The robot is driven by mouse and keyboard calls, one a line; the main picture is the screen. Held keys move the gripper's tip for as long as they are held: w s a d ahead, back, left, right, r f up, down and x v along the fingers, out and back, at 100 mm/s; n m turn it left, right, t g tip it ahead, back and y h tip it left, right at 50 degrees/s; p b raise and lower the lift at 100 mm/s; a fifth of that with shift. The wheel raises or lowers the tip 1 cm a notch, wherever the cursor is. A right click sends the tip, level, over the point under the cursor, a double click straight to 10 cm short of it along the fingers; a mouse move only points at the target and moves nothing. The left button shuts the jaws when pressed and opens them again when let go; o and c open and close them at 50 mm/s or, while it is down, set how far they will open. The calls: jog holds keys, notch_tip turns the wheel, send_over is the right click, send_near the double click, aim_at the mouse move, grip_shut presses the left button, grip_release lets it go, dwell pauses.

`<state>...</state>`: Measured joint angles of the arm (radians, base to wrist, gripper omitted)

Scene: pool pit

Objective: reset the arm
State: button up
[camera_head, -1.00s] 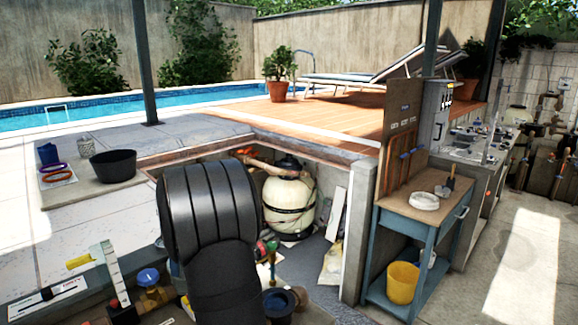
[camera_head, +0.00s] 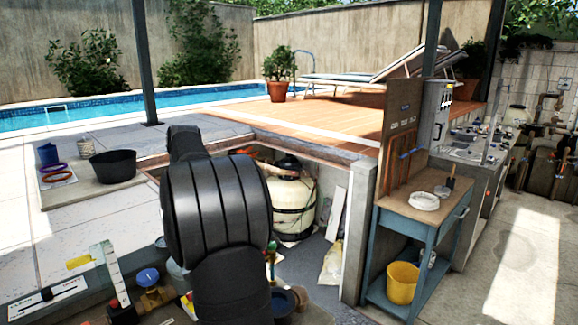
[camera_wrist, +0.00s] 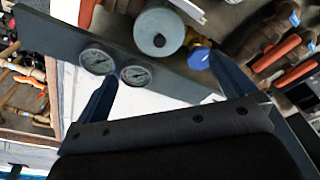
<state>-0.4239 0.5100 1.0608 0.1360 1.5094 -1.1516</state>
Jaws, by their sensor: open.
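My gripper (camera_wrist: 163,68) shows in the wrist view as two blue fingers set wide apart, with nothing between their tips. Below it, a dark grey bar with two round pressure gauges (camera_wrist: 98,62) lies across the view, near the left finger. A grey round-ended cylinder (camera_wrist: 158,28) and a blue cap (camera_wrist: 198,57) lie beyond the fingertips. In the head view my black arm stands in the middle foreground and hides my gripper.
The pit holds a cream filter tank (camera_head: 291,205) right of my arm. A blue bench (camera_head: 425,215) with a yellow bucket (camera_head: 402,282) stands farther right. A black tub (camera_head: 113,166) is on the paving at left. Pipes with orange handles (camera_wrist: 277,53) are at the wrist view's right.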

jog(key=f, duration=0.3)
jog(key=a+f, duration=0.1)
jog(key=f, duration=0.6)
jog(key=shift+a+f, duration=0.3)
jog(key=r, duration=0.5)
jog(key=shift+w+d, duration=0.1)
jog(key=shift+d, duration=0.3)
jog(key=s+d+r, duration=0.1)
jog(key=d+r, duration=0.5)
jog(key=d, duration=0.5)
jog(key=s+d+f, duration=0.2)
jog(key=s+f, duration=0.1)
jog(key=f, duration=0.4)
jog(key=s+d+f, duration=0.2)
jog(key=s+f, duration=0.1)
jog(key=f, duration=0.4)
jog(key=shift+m, duration=0.3)
jog(key=shift+c, duration=0.4)
